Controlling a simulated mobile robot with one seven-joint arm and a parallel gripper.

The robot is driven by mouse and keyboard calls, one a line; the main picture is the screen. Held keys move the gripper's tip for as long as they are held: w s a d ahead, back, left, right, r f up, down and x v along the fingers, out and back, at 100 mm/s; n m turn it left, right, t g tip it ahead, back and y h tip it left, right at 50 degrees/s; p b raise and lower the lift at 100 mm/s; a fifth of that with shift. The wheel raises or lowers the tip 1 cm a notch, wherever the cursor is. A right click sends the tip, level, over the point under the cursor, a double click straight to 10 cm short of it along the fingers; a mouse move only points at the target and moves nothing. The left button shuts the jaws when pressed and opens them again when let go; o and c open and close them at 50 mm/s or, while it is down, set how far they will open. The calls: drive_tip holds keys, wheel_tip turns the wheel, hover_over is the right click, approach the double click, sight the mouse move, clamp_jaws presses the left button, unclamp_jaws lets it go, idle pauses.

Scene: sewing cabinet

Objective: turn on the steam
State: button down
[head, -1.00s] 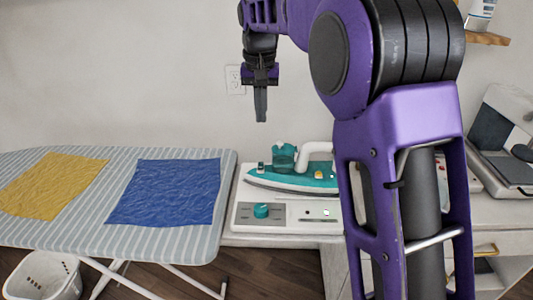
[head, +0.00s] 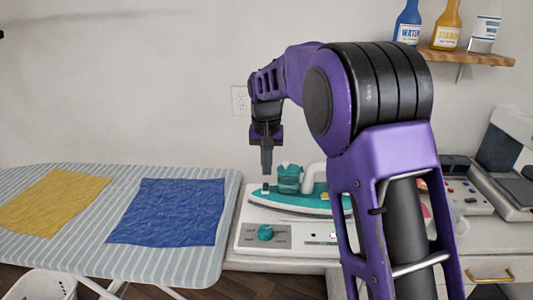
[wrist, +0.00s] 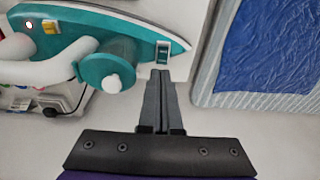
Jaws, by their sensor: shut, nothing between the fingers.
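A teal and white iron (head: 300,200) rests on a white base station (head: 255,247) with a teal dial (head: 265,232) on its front panel. A small dark switch (wrist: 162,53) in a white frame sits near the iron's pointed tip; in the head view it is a small dark spot (head: 265,188). My gripper (wrist: 160,75) is shut and empty, pointing down above the switch; contact is not visible.
The striped ironing board (head: 232,200) with yellow cloth (head: 50,202) and blue cloth (head: 170,212) stands left of the station. Bottles stand on a wall shelf (head: 460,56) at upper right.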

sight(267, 186)
drive_tip(key=shift+w+f, duration=0.2)
drive_tip(key=shift+f, duration=1.3)
drive_tip(key=shift+r+p, duration=0.1)
drive_tip(key=shift+p, duration=0.75)
drive_tip(key=shift+w+f+g, duration=0.15)
drive_tip(key=shift+f+g, duration=0.15)
drive_tip(key=shift+f, duration=0.05)
drive_tip(key=shift+s+r+b, duration=0.2)
drive_tip(key=shift+s+b, duration=0.2)
drive_tip(key=shift+s, duration=0.45)
wheel_tip(267, 186, up, 14)
drive_tip(key=w+p, duration=0.2)
drive_tip(key=p, duration=0.2)
drive_tip(key=shift+p, duration=0.3)
